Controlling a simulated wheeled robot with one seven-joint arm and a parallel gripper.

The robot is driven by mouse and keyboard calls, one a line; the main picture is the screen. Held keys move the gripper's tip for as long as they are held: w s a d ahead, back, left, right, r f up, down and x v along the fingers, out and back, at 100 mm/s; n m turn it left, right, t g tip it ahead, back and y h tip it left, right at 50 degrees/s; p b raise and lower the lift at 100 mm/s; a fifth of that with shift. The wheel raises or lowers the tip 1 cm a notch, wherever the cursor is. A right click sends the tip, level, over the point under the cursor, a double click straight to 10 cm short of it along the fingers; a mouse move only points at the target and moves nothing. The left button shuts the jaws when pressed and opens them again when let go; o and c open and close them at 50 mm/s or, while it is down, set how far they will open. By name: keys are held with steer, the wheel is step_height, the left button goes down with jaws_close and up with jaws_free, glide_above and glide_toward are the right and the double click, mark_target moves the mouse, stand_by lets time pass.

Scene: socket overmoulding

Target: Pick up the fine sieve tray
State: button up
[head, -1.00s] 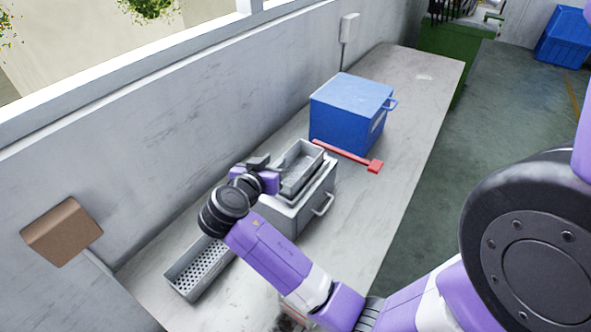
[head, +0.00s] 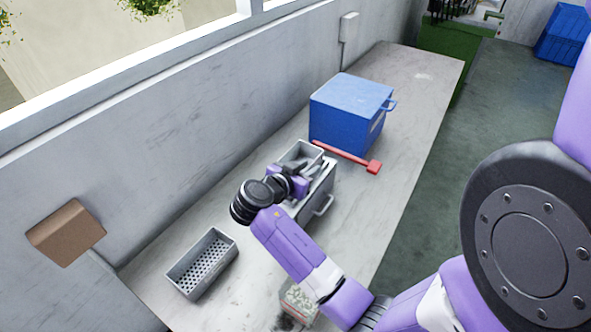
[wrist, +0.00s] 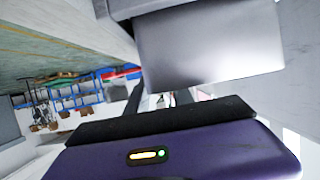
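A grey tray (head: 309,150), which I take to be the fine sieve tray, rests on top of a grey metal box (head: 318,192). Its near part is hidden behind my gripper (head: 292,169), which is at the tray's near left side. I cannot tell whether they touch. In the wrist view a smooth grey metal surface (wrist: 212,50) fills the space ahead of my gripper and covers the fingertips, so the finger opening is unclear. A second grey tray (head: 202,264) with round, coarse-looking holes stands on the bench at the lower left.
A blue box (head: 350,108) stands behind the grey box, with a red long-handled tool (head: 347,157) between them. A container of pale pieces (head: 300,302) sits at the near edge beside my arm. A brown box (head: 66,233) is at the wall. The bench's far right is clear.

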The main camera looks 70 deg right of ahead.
steer(key=shift+d+f, duration=0.15)
steer(key=shift+d, duration=0.15)
steer(key=shift+c, duration=0.5)
jaws_close()
stand_by(0.8)
